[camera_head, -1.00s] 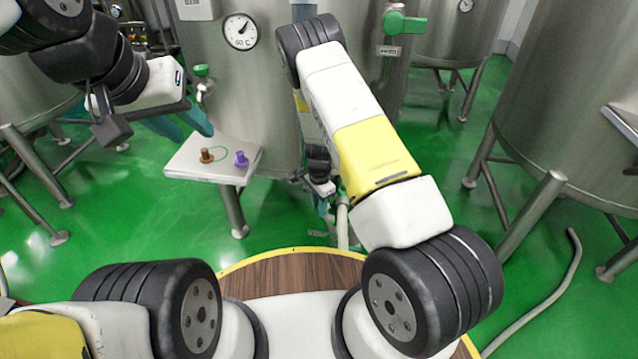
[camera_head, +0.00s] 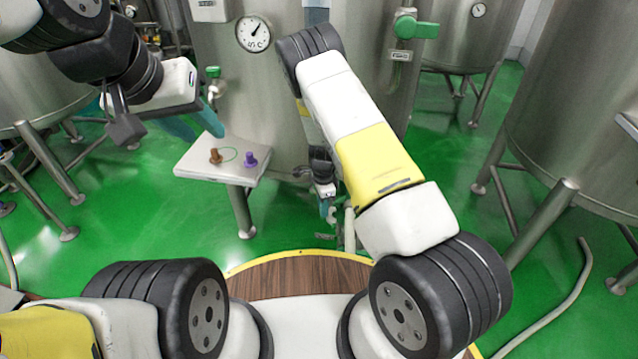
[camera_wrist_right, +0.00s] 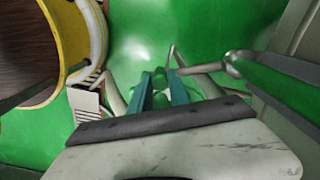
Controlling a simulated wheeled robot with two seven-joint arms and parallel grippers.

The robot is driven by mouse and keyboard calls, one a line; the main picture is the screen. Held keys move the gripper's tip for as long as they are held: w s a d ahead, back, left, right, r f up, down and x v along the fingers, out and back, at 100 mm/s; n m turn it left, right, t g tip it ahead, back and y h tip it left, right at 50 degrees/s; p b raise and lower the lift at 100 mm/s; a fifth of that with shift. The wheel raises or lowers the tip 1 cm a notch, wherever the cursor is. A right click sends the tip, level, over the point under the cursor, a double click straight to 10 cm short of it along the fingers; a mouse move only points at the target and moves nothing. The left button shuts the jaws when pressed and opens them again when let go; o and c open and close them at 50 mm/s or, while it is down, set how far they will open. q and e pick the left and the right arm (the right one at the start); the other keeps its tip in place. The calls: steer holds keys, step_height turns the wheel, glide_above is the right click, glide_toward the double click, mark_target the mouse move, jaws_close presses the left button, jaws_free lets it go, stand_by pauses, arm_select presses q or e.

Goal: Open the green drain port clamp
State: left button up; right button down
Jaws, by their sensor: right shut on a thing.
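My right gripper (camera_head: 327,206) is low by the drain pipework under the tank (camera_head: 300,120), beyond the round wooden platform. In the right wrist view its two teal fingers (camera_wrist_right: 161,90) are close together, shut on a small pale green piece (camera_wrist_right: 160,82) beside a metal pipe (camera_wrist_right: 205,69). This piece appears to be the green drain port clamp; it is mostly hidden by the fingers, and its latch position cannot be told. In the head view my forearm and gripper cover it. My left gripper (camera_head: 196,124) is raised at upper left, empty, its teal fingers apart.
A small shelf (camera_head: 190,172) holds a brown (camera_head: 216,157) and a purple fitting (camera_head: 250,159). A green-handled valve (camera_head: 416,27) and a gauge (camera_head: 253,34) are on the tank. Another tank (camera_head: 575,120) stands right. A hose (camera_head: 560,305) lies on the green floor.

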steer(key=c, duration=1.2)
jaws_free()
steer(key=shift+c, duration=0.2)
steer(key=shift+r, duration=3.95)
steer(key=shift+r, duration=0.2)
steer(key=s+r+n+t+y, duration=0.15)
steer(key=s+r+n, duration=0.25)
steer(key=r, duration=1)
steer(key=s+r+n+t+y, duration=0.1)
steer(key=s+r+n+y, duration=0.2)
steer(key=r, duration=1.1)
steer(key=s+d+r+n+t+h, duration=0.1)
steer(key=s+d+r+n+t, duration=0.1)
steer(key=s+r, duration=0.4)
steer(key=s+d+r+n+t+h, duration=0.1)
steer(key=s+d+r+n, duration=0.3)
steer(key=s, duration=1)
step_height(320, 180, up, 3)
steer(key=n, duration=0.3)
steer(key=shift+d+t, duration=0.2)
steer(key=shift+t, duration=0.15)
